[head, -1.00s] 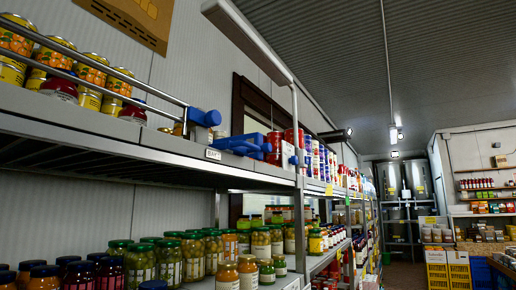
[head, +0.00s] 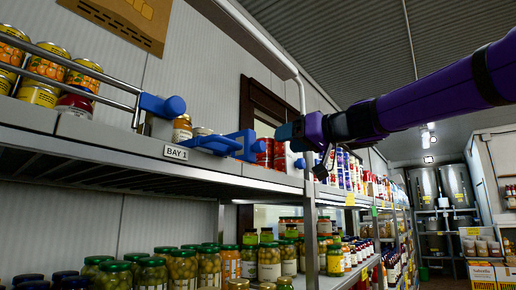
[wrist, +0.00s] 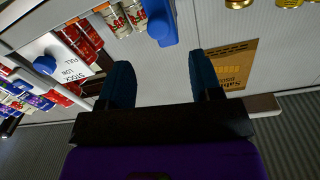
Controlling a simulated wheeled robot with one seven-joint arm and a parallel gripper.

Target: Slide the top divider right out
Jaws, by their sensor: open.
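Blue fittings stand on the top shelf in the head view. A blue divider (head: 238,145) with a long arm lies along the shelf front beside red cans, and a blue block (head: 162,106) caps the end of the metal rail to its left. I cannot tell which of these is the top divider. My gripper (head: 287,133) is to the right of the divider, above the shelf edge, apart from it. In the wrist view my gripper (wrist: 162,82) has its two blue fingers spread, with nothing between them. A blue piece (wrist: 163,25) shows beyond the fingers, near the cans.
The metal rail (head: 90,72) fronts several cans at left. A white card (wrist: 63,58) with a blue knob (wrist: 45,65) is beside red packs. Jars fill the lower shelf. A shelf post (head: 310,235) stands below my gripper.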

